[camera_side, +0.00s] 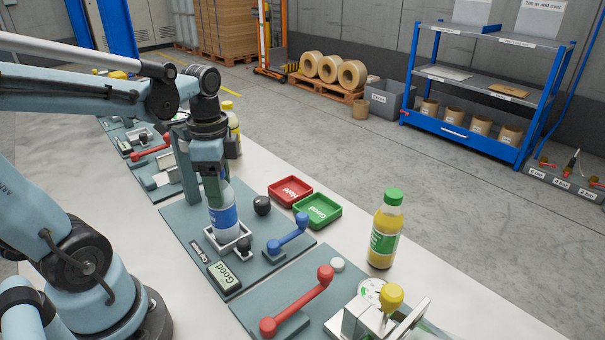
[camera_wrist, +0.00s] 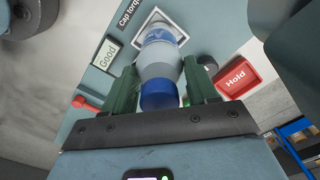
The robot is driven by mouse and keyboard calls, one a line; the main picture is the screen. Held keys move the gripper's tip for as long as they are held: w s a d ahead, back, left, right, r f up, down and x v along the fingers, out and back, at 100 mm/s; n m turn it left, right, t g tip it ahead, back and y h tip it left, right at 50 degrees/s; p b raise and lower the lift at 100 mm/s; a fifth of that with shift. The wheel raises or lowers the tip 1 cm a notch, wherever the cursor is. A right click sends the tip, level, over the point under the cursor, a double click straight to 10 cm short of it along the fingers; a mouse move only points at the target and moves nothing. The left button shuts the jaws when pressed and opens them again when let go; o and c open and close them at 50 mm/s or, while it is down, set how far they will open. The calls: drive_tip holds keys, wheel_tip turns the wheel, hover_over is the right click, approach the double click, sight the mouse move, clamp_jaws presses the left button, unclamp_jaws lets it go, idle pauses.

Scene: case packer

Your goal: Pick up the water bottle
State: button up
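The water bottle (camera_side: 223,216) has a clear body and a blue label. It stands upright in a white square holder (camera_side: 229,243) on the grey-green station plate. In the wrist view the bottle (camera_wrist: 160,62) shows its blue cap pointing towards my gripper. My gripper (camera_side: 212,187) is above the bottle with its fingers down around the top. In the wrist view my gripper (camera_wrist: 160,88) has one green finger on each side of the cap and neck, with a narrow gap at the right. It looks open; the side view hides the cap.
A red Hold tray (camera_side: 290,191) and a green Good tray (camera_side: 318,210) lie right of the bottle. A black knob (camera_side: 262,205), a blue lever (camera_side: 288,238) and a Good display (camera_side: 224,275) are close by. A yellow juice bottle (camera_side: 384,232) stands further right.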

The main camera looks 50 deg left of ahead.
clamp_jaws()
drive_tip(key=shift+r, duration=0.15)
